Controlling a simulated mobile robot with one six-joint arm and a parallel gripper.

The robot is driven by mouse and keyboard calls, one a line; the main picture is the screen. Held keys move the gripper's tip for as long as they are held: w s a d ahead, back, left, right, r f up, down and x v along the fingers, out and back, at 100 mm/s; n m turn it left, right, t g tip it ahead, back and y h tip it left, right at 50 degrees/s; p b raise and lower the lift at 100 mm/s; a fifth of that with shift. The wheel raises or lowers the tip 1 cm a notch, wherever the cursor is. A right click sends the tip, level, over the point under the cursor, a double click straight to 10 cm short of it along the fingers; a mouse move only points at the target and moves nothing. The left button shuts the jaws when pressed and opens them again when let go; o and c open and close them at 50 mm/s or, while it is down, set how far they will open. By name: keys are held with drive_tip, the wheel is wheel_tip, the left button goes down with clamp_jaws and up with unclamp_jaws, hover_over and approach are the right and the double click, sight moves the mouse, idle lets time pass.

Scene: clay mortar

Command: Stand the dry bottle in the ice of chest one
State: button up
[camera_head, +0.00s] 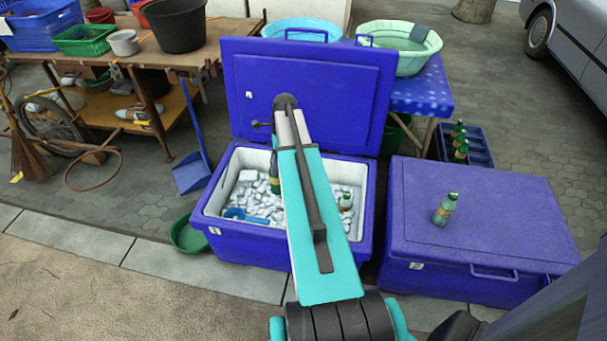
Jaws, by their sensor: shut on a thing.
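Chest one (250,247) is a blue ice chest, open, with its lid (330,85) raised behind it. White ice (262,197) fills it. My gripper (273,145) is over the chest, mostly hidden by my own arm. It is shut on a dark green bottle (274,172), which shows as an upright strip left of the arm. Whether the bottle's base touches the ice is hidden. Another bottle (346,201) stands in the ice right of the arm. A paler green bottle (446,210) stands on the closed blue chest (500,215) at right.
A blue scoop (240,214) lies on the ice at the front left. A green bowl (188,236) and blue dustpan (191,174) are left of the chest. A crate (480,150) with several bottles is behind the closed chest. The front pavement is clear.

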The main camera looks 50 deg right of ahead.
drive_tip(key=s+d+f+m+b, duration=0.1)
drive_tip(key=s+d+f+m, duration=0.3)
drive_tip(key=s+d+f, duration=0.2)
drive_tip(key=d+f, duration=0.1)
drive_tip(key=d, duration=0.1)
drive_tip(key=shift+s+d+t+b, duration=0.15)
drive_tip(key=shift+d+t+b, duration=0.15)
drive_tip(key=s+d+b+x, duration=0.2)
drive_tip(key=b+x, duration=0.5)
drive_tip(key=x, duration=0.5)
drive_tip(key=s+d+f+b+x, duration=0.1)
drive_tip(key=b+x, duration=0.5)
drive_tip(key=x, duration=0.7)
drive_tip(key=shift+s+d+b, duration=0.35)
drive_tip(key=shift+s+d, duration=0.1)
drive_tip(key=shift+s, duration=0.15)
idle(0.5)
drive_tip(key=shift+f, duration=0.65)
idle(1.3)
drive_tip(key=o, duration=1.6)
